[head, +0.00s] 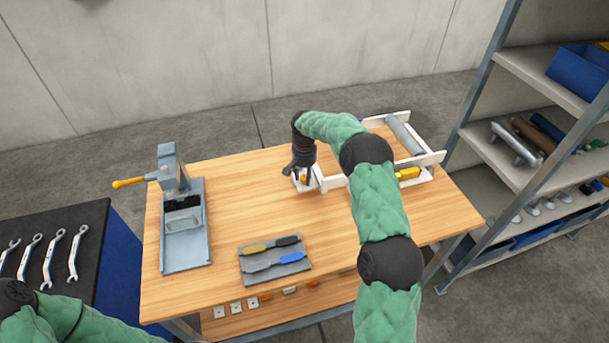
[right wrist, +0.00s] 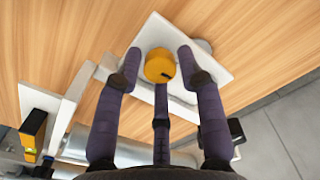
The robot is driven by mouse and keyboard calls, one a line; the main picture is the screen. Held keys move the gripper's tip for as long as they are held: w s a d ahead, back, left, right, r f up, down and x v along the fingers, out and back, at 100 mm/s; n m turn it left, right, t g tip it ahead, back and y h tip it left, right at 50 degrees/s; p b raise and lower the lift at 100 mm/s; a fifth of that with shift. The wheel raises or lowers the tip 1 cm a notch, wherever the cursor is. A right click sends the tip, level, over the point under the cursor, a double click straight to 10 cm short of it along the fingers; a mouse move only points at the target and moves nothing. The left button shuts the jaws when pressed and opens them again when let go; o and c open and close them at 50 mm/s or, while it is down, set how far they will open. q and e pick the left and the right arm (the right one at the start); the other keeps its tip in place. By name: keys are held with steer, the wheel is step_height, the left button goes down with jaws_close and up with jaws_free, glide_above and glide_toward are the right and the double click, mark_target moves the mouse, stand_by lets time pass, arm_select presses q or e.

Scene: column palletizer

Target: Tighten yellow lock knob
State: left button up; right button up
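The yellow lock knob (right wrist: 159,66) is round with a small dark mark on its right edge. It sits on a white plate (right wrist: 150,38) at the end of the white frame on the table. My right gripper (head: 303,179) points down over the frame's near left corner, where a bit of the knob (head: 302,178) shows between its fingers. In the right wrist view its fingers are spread around the knob, with small visible gaps at the left and right fingertips. The third finger lies below the knob; its contact is unclear. My left gripper is out of view.
The white frame (head: 432,158) carries a grey roller (head: 404,134) and another yellow part (head: 407,173). A grey mat (head: 262,272) with tools lies at the front. A grey press (head: 185,250) stands at left. Shelving (head: 520,70) is close on the right. The table's middle is clear.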

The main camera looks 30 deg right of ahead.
mark_target(304, 177)
stand_by(0.3)
step_height(304, 177, up, 12)
stand_by(0.6)
stand_by(0.4)
